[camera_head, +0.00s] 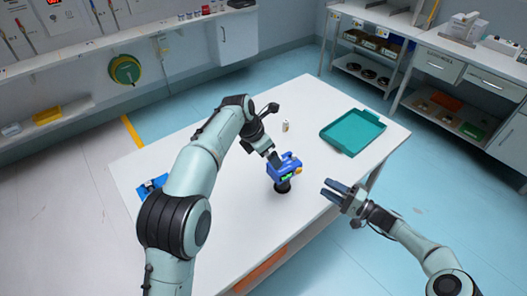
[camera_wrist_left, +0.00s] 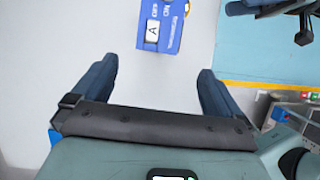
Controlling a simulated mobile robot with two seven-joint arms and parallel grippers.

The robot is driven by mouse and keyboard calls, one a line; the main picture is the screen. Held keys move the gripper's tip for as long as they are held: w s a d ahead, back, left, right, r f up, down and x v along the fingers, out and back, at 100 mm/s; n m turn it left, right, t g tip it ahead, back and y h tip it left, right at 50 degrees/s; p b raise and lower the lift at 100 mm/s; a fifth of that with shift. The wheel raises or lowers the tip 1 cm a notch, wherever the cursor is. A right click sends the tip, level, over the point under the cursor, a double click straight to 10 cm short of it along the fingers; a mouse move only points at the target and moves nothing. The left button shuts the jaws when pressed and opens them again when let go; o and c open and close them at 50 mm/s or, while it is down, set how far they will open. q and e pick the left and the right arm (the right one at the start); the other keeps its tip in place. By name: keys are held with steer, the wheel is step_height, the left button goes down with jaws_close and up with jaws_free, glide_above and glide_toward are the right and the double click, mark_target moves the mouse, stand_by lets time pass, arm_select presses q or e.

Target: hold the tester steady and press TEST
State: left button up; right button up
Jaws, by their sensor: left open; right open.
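The tester (camera_head: 284,173) is a blue device with a green display and a yellow-orange part on its right. It sits on a dark round base on the white table (camera_head: 240,215). In the left wrist view, a blue body (camera_wrist_left: 173,38) with a white label marked A lies beyond my fingertips. My left gripper (camera_wrist_left: 157,68) is open, with nothing between its fingers; in the head view it is at the tester's upper left, and contact cannot be told. My right gripper (camera_head: 326,191) is open and empty, to the right of the tester, apart from it.
A teal tray (camera_head: 352,149) lies at the table's back right. A small pale cylinder (camera_head: 285,127) stands behind the tester. A blue item (camera_head: 150,188) is partly hidden by my left arm. Shelves and cabinets stand at the back. The table's front middle is clear.

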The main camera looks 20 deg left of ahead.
mark_target(283, 176)
arm_select(q)
steer(key=x, duration=1.3)
steer(key=shift+s+a+f, duration=0.1)
steer(key=shift+a+f, duration=0.15)
steer(key=shift+a, duration=0.05)
arm_select(e)
steer(key=shift+d, duration=0.1)
arm_select(q)
steer(key=c, duration=1.2)
arm_select(e)
steer(key=shift+c, duration=0.3)
arm_select(q)
steer(key=shift+o, duration=0.2)
arm_select(e)
jaws_close()
